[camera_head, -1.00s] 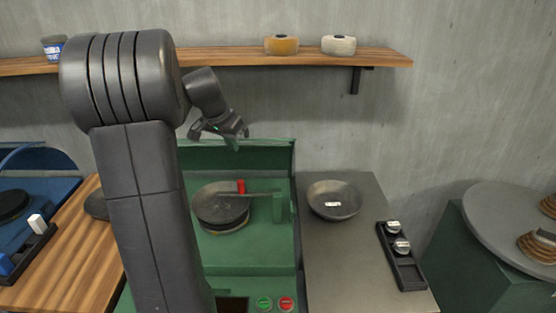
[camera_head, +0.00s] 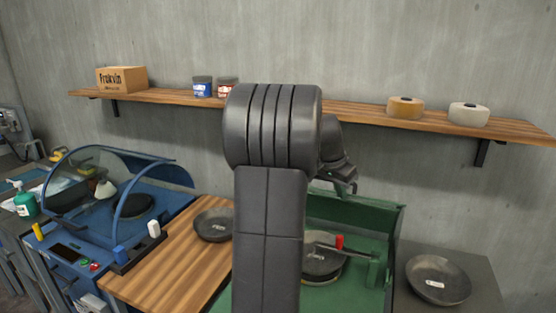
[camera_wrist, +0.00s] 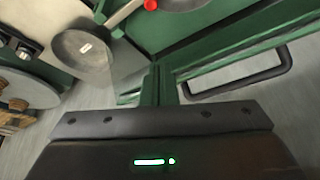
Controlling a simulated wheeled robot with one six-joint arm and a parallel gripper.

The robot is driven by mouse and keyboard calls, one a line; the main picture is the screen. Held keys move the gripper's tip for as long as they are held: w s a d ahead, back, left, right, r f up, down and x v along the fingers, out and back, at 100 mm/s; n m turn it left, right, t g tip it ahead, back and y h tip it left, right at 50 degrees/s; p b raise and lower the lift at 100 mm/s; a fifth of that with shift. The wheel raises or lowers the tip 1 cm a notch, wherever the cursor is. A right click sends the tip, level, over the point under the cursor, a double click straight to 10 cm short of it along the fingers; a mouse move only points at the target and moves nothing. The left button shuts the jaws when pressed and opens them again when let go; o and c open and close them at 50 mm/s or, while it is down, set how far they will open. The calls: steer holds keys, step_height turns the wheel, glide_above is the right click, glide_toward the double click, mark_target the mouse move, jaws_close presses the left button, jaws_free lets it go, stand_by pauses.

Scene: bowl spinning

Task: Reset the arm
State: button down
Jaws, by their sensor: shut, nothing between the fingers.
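My arm (camera_head: 270,215) stands upright in the middle of the head view and is bent at the top. My gripper (camera_head: 347,186) shows partly behind it, shut and empty, above the green machine (camera_head: 387,245). The wrist view looks down past the dark gripper body to the green machine (camera_wrist: 215,62) and a grey bowl (camera_wrist: 72,50). In the head view, a round dark pan (camera_head: 322,268) sits in the green machine, partly hidden by my arm. A red piece (camera_head: 340,241) is beside the pan.
A bowl (camera_head: 438,280) sits on the grey counter at right, another (camera_head: 213,224) on the wooden counter (camera_head: 165,275). A blue machine with a clear cover (camera_head: 135,190) is at left. A wall shelf (camera_head: 360,112) with a box, cans and rolls runs behind my arm.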

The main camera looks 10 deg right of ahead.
step_height(320, 180, down, 10)
steer(key=b, duration=0.7)
steer(key=shift+f, duration=0.2)
steer(key=shift+r, duration=0.15)
step_height(320, 180, up, 12)
steer(key=p, duration=0.9)
step_height(320, 180, down, 13)
steer(key=b, duration=0.9)
steer(key=s+d+r+p, duration=0.4)
steer(key=d+r, duration=0.1)
steer(key=d, duration=0.2)
steer(key=shift+d+r, duration=0.2)
